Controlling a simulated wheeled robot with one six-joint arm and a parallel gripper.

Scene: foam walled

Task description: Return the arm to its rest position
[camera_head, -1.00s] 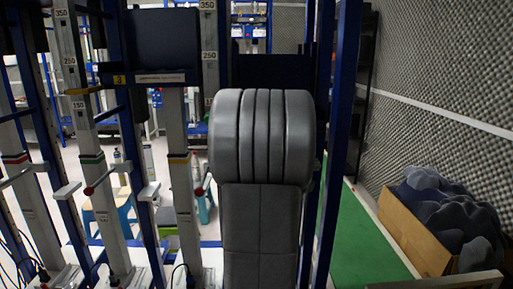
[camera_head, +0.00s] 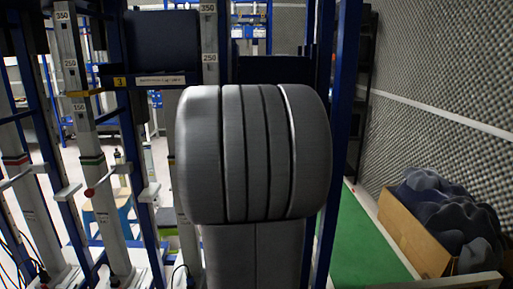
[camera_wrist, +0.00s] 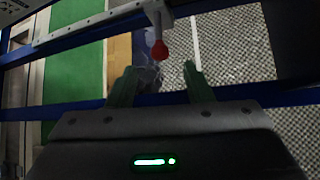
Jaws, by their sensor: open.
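My gripper (camera_wrist: 160,88) shows in the wrist view with its two green fingers apart and nothing between them. A small red knob (camera_wrist: 160,51) on a grey metal arm lies beyond the fingertips in that view; I cannot tell how far away it is. In the head view my own grey arm fills the middle of the picture, and my gripper does not show there.
Blue frame posts (camera_head: 340,130) and grey scaled columns (camera_head: 83,130) stand close around my arm. A box of dark foam pieces (camera_head: 412,231) sits on the right by a foam wall (camera_head: 440,80). A green floor strip (camera_head: 365,255) is clear.

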